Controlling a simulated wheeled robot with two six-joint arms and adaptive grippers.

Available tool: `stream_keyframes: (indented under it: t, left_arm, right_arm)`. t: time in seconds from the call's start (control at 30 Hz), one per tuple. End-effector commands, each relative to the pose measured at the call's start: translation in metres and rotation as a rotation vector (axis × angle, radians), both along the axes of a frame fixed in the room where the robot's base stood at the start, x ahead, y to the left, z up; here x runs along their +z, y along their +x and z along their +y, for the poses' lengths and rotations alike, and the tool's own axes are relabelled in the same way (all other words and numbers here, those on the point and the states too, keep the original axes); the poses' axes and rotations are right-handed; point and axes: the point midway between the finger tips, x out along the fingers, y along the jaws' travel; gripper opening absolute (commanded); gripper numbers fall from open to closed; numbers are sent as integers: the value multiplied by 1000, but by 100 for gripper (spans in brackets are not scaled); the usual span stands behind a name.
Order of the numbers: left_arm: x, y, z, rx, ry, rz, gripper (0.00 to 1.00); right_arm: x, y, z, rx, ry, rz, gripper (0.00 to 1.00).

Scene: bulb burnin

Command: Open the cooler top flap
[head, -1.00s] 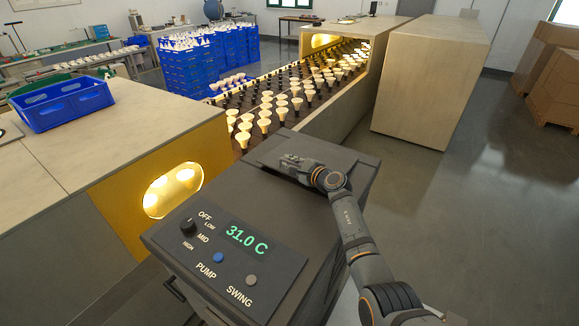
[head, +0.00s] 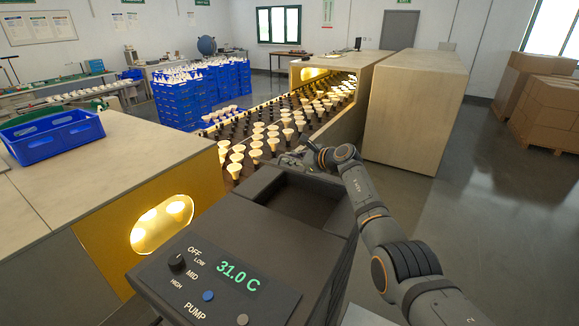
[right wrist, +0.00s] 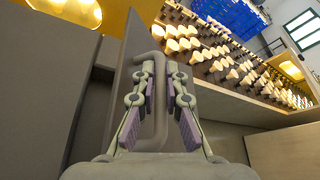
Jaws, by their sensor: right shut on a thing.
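The dark grey cooler (head: 220,235) stands in front of me with its top opening (head: 300,200) uncovered. The top flap is raised; its grey panel shows in the right wrist view (right wrist: 120,75), with a bent bar handle (right wrist: 158,125) on it. My right gripper (head: 290,160) is at the far side of the opening. In the right wrist view its fingers (right wrist: 158,90) are on either side of the handle, shut on it. In the head view the arm and gripper hide part of the flap. My left gripper is not in view.
A control panel with a display reading 31.0 C (head: 238,277) is on the cooler's near top. A conveyor of bulbs (head: 270,140) runs behind it. A blue crate (head: 50,135) sits on the left counter. The floor at right (head: 480,220) is clear.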

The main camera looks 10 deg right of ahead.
Motion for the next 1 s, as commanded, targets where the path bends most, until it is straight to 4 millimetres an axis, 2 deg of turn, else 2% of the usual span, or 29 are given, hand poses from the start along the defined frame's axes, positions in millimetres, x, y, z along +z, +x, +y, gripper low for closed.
stream_keyframes:
  t: [0.33, 0.37, 0.4, 0.77, 0.9, 1.0]
  left_arm:
    - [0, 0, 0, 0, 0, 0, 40]
    - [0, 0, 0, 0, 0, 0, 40]
    - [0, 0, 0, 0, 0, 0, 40]
    - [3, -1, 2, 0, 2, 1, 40]
    - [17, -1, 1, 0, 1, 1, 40]
    - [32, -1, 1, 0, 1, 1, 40]
  right_arm:
    - [0, 0, -1, -2, 0, 1, 0]
    - [0, 0, -1, -2, 0, 1, 15]
    - [0, 0, -1, -2, 0, 1, 20]
    - [0, -1, 0, -1, -3, -5, 20]
    - [-7, -8, 6, 1, -30, -41, 20]
    - [-22, -19, 14, 1, -76, -101, 20]
